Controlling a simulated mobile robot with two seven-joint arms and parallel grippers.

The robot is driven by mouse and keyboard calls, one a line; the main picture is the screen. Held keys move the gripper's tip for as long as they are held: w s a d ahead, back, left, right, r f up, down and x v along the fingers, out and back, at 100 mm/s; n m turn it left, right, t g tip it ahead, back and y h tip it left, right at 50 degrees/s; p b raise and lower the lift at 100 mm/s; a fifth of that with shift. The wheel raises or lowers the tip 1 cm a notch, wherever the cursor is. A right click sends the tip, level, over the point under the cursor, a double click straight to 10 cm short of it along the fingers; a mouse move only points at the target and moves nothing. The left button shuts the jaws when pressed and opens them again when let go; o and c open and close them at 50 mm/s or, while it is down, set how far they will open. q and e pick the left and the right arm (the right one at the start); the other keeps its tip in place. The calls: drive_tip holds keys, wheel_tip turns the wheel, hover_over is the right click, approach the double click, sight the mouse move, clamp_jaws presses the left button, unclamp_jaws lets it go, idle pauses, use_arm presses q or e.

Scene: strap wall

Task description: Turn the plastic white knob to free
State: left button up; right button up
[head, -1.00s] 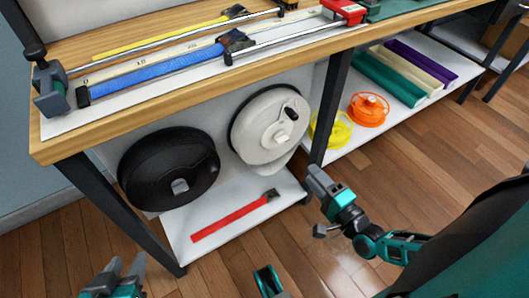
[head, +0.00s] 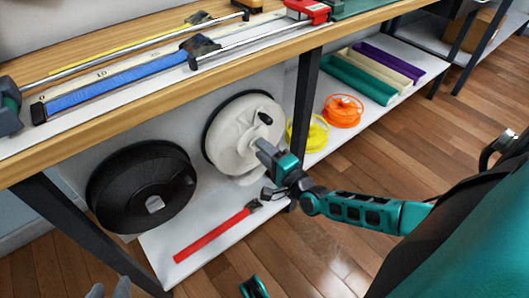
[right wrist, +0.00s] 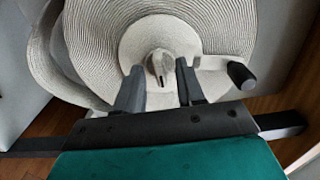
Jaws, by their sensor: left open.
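A white strap reel (head: 228,135) stands upright under the bench, and it also fills the right wrist view (right wrist: 100,40). Its small white knob (right wrist: 158,66) is at the reel's centre. In the head view my right gripper (head: 261,147) is at the reel's centre and mostly hides the knob. In the right wrist view its fingers (right wrist: 160,72) are apart, with the knob between the tips and a gap on each side. I cannot tell how deep the tips reach. My left gripper (head: 110,289) is open and empty at the bottom left edge, mostly cut off.
The reel's crank has a black handle (head: 265,118), right of the knob in the right wrist view (right wrist: 241,76). A black reel (head: 140,190) stands to the left. The bench's dark leg (head: 304,100) is close right of my right gripper.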

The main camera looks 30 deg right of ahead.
use_arm(q)
drive_tip(key=shift+f, duration=0.1)
use_arm(e)
clamp_jaws()
idle(0.6)
use_arm(q)
drive_tip(key=shift+s+a+r+y+p, duration=0.2)
drive_tip(key=shift+a+r+p, duration=0.3)
drive_tip(key=shift+p, duration=0.75)
drive_tip(key=shift+s+a+r+y+p, duration=0.1)
drive_tip(key=shift+a+r+y+p, duration=0.15)
drive_tip(key=shift+r+p, duration=0.65)
use_arm(e)
drive_tip(key=shift+n+p, duration=0.3)
drive_tip(key=shift+n, duration=8.6)
use_arm(q)
drive_tip(key=shift+f, duration=0.3)
